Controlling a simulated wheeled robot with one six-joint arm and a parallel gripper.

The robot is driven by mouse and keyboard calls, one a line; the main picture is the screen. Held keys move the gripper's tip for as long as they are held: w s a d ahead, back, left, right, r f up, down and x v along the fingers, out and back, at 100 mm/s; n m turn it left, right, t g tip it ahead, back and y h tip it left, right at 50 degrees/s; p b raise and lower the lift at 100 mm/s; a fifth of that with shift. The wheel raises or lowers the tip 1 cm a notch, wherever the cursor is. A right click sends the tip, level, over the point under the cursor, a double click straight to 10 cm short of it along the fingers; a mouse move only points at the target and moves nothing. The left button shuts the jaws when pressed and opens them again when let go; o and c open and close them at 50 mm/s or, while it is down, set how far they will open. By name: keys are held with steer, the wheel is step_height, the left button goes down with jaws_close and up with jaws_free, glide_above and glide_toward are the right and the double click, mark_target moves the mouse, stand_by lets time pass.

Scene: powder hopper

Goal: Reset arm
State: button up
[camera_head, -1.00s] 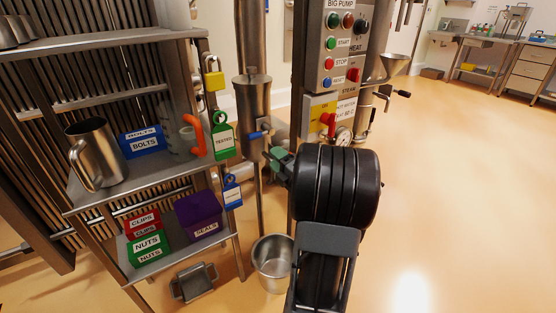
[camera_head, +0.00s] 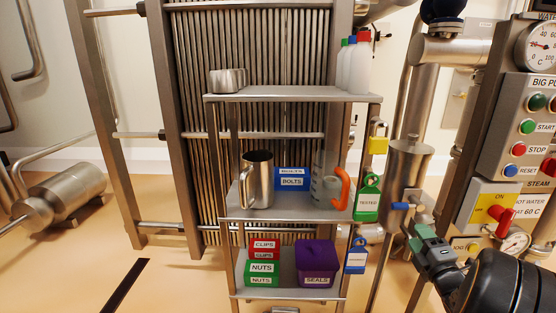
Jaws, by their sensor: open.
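My arm, black and thick, reaches in from the lower right corner of the head view. My gripper (camera_head: 421,236), grey with green parts, is at its end and points up and left. It is small in the picture, and no object shows between its fingers. It is near the blue handle (camera_head: 400,206) on the steel powder hopper (camera_head: 407,165); I cannot tell whether they touch.
A steel shelf rack (camera_head: 290,97) stands mid-view with a jug (camera_head: 257,180), a blue bolts box (camera_head: 291,180), red clips (camera_head: 264,247), green nuts (camera_head: 262,271) and purple seals boxes (camera_head: 317,262). A control panel (camera_head: 526,130) is at right. Floor at left is mostly clear.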

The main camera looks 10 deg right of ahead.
steer(key=w+a+r+m+g+h+p, duration=0.1)
steer(key=a+r+m+g+h+p, duration=0.15)
steer(key=a+r+m+p, duration=0.4)
steer(key=w+a+r+m+g+h+p, duration=0.15)
steer(key=r+m+g+p, duration=0.25)
steer(key=r+p, duration=0.5)
steer(key=s+a+r+m+g+y+p, duration=0.2)
steer(key=s+a+r+m+g+p, duration=0.2)
steer(key=s+a+p, duration=0.3)
steer(key=s+a+r+m+g+y+p, duration=0.2)
steer(key=s+a+r+m+g+p, duration=0.2)
steer(key=s+a, duration=0.5)
steer(key=a+r+g+p, duration=0.1)
steer(key=a+g+p, duration=0.1)
steer(key=p, duration=0.1)
steer(key=shift+a+r+y, duration=0.25)
steer(key=shift+r+y, duration=0.1)
steer(key=shift+y, duration=0.05)
